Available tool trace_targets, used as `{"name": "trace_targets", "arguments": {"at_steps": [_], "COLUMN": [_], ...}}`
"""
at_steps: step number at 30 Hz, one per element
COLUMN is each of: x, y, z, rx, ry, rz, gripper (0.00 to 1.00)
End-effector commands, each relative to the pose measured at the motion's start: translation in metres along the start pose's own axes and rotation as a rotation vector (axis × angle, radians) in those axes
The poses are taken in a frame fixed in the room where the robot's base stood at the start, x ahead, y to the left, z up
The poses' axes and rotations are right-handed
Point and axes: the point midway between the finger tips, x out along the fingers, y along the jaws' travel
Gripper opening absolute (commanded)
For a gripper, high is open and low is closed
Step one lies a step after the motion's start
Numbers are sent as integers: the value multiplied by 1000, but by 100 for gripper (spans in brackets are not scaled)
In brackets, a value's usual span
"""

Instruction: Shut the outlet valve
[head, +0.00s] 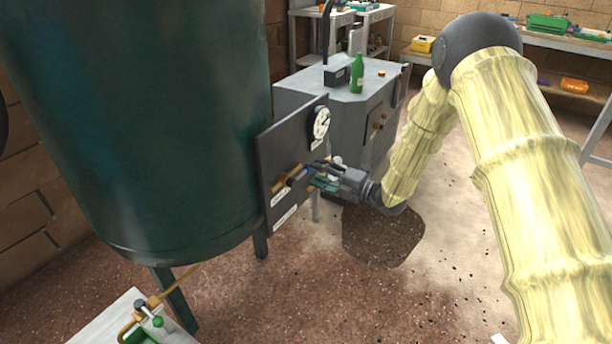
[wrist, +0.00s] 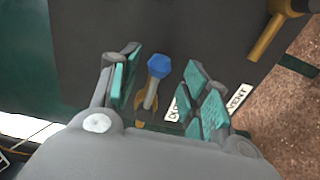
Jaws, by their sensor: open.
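My gripper (head: 322,178) is open at the dark panel (head: 268,150) on the side of the green tank. In the wrist view my gripper (wrist: 163,85) has its teal-padded fingers on either side of a lever with a blue knob (wrist: 158,66), with gaps showing. The lever's grey stem runs down to a brass fitting (wrist: 143,108). A white label reading "VENT" (wrist: 238,100) is beside the right finger; another label (wrist: 176,104) is partly hidden by that finger. A brass pipe with a dark handle (wrist: 268,36) is at the upper right. I cannot read which label says outlet.
The green tank (head: 140,110) fills the left. A round gauge (head: 321,122) is on the panel. A small bench (head: 105,325) at lower left has a brass pipe and a lever valve (head: 150,313). A grey cabinet (head: 340,105) with a green bottle (head: 357,73) stands behind the panel.

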Motion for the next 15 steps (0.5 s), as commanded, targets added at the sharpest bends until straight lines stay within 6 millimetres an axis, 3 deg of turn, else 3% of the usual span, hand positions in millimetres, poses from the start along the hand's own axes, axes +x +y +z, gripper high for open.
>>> {"name": "trace_targets", "arguments": {"at_steps": [15], "x": [20], "y": [0], "z": [0], "rx": [-1], "ry": [0], "rz": [1], "gripper": [46]}}
